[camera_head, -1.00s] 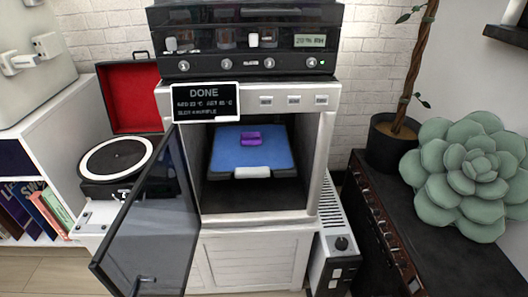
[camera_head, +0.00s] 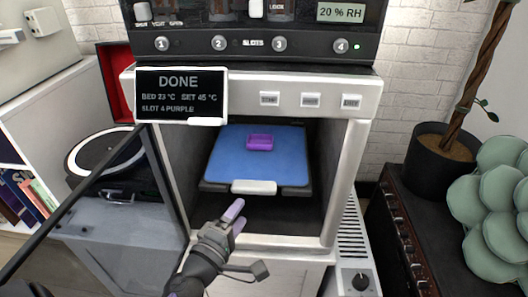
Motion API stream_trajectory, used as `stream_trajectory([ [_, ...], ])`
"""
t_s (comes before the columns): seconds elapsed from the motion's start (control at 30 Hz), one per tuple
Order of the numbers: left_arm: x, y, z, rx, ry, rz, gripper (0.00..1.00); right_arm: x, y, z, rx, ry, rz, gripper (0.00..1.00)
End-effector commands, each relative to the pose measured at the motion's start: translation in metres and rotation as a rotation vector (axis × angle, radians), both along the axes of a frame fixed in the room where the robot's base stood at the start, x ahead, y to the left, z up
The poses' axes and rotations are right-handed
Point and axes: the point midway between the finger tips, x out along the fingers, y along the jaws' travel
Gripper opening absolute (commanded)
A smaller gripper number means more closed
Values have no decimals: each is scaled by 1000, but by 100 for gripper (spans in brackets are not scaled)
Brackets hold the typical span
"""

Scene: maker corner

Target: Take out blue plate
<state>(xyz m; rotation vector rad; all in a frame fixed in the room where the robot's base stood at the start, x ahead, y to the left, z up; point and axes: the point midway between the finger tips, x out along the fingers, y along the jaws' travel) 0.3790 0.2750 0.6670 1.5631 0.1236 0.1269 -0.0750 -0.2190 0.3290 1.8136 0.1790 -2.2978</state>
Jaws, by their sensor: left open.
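The blue plate (camera_head: 233,164) lies flat inside the open chamber of the white printer (camera_head: 352,170). A small purple part (camera_head: 260,143) sits on the plate towards its back. A white tab (camera_head: 254,187) is at the plate's front edge. My left gripper (camera_head: 236,217) is in front of the chamber opening, below and a little left of the tab. It is open, empty and apart from the plate. My right gripper is not in view.
The printer's glass door (camera_head: 110,215) stands open to the left. A screen (camera_head: 180,94) reading DONE hangs at the upper left of the opening. A record player (camera_head: 105,155) is at left, a plant pot (camera_head: 440,160) and succulent (camera_head: 490,215) at right.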

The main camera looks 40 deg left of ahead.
Motion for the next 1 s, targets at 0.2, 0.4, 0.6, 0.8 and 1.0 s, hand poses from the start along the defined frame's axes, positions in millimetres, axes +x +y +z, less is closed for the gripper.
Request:
stream_trajectory([
  [0.2,37,4,7,4,-3,-4,71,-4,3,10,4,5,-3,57],
  [0.4,76,4,10,4,1,-5,71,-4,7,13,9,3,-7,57],
  [0.6,84,6,9,5,3,-3,71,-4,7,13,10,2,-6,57],
  [0.8,83,6,9,4,3,-3,45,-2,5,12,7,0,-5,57],
  [1.0,83,5,9,4,3,-4,3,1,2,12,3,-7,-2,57],
])
